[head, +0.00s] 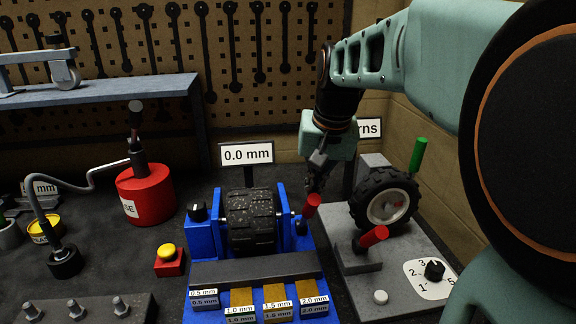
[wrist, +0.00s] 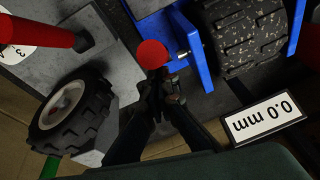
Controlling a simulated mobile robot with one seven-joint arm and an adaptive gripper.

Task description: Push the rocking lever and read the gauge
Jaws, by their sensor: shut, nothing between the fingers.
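A red-handled lever (head: 312,204) stands at the right side of the blue fixture (head: 205,245), which holds a dark knobbly wheel (head: 251,222). Its round red end (wrist: 152,54) shows in the wrist view. A second red-handled lever (head: 372,238) is on the grey plate to the right. The frames do not show which one is the rocking lever. A gauge sign (head: 246,154) behind the wheel reads 0.0 mm; it shows inverted in the wrist view (wrist: 266,117). My gripper (head: 312,186) is shut and empty, just behind and close to the first lever's red end; contact is unclear.
A treaded wheel (head: 385,200) and a green handle (head: 417,156) stand on the grey plate (head: 410,292), with a numbered dial (head: 434,270). Labelled blocks (head: 241,304) line the fixture's front. A yellow button (head: 167,251) and a red can (head: 146,194) are left.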

